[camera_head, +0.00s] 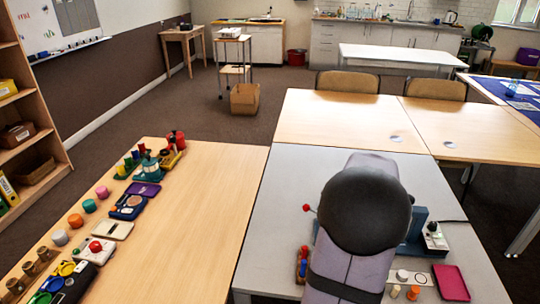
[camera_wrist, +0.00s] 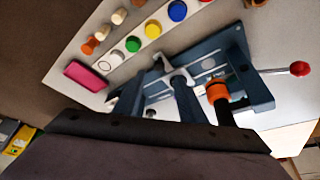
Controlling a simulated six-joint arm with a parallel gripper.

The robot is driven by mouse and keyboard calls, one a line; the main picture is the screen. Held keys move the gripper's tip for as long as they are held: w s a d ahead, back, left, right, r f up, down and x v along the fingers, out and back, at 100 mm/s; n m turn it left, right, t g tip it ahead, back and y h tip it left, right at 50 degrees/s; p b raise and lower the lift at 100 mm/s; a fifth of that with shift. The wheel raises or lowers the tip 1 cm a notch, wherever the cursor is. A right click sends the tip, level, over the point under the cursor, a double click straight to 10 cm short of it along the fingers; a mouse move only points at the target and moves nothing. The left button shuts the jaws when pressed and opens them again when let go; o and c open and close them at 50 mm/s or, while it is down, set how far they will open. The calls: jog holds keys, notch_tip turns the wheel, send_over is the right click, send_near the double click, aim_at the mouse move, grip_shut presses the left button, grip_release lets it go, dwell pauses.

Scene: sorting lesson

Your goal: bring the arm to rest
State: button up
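My gripper (camera_wrist: 157,98) shows in the wrist view as two dark fingers with a gap between them, and nothing is held in the gap. It hangs over a blue device (camera_wrist: 250,62) on the grey table. In the head view my arm's rounded dark joint hides the gripper and part of the blue device (camera_head: 417,224).
Close by are a red-knobbed lever (camera_wrist: 299,68), an orange-ringed black post (camera_wrist: 218,92), a pink tray (camera_wrist: 86,75) and several coloured pegs or caps. The pink tray also shows in the head view (camera_head: 451,283). A wooden table (camera_head: 205,220) with several small items stands left.

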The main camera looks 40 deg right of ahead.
jog(key=w+a+r+n+t+y+p, duration=0.1)
jog(key=w+a+r+n+p, duration=0.25)
jog(key=a, duration=0.65)
jog(key=w+a+n+y+p, duration=0.15)
jog(key=w+a+n, duration=0.4)
jog(key=a, duration=0.55)
jog(key=s+a+r+n+g+y+p, duration=0.1)
jog(key=s+a+n+p, duration=0.3)
jog(key=a, duration=0.7)
jog(key=s+a+r+n+y+p, duration=0.15)
jog(key=a+n, duration=0.35)
jog(key=a, duration=0.5)
jog(key=s+a+f+n+g+b, duration=0.1)
jog(key=s+f+n+g+b, duration=0.15)
jog(key=f+b, duration=1.6)
jog(key=s+a+f+n+g+b, duration=0.15)
jog(key=s+f+b, duration=0.25)
jog(key=f+b, duration=1.5)
jog(key=w+d+f+m+t+b, duration=0.2)
jog(key=w+f+m+t+b, duration=0.2)
jog(key=w+f+b, duration=0.2)
jog(key=shift+d+f+h+b, duration=0.3)
jog(key=shift+f+b, duration=0.55)
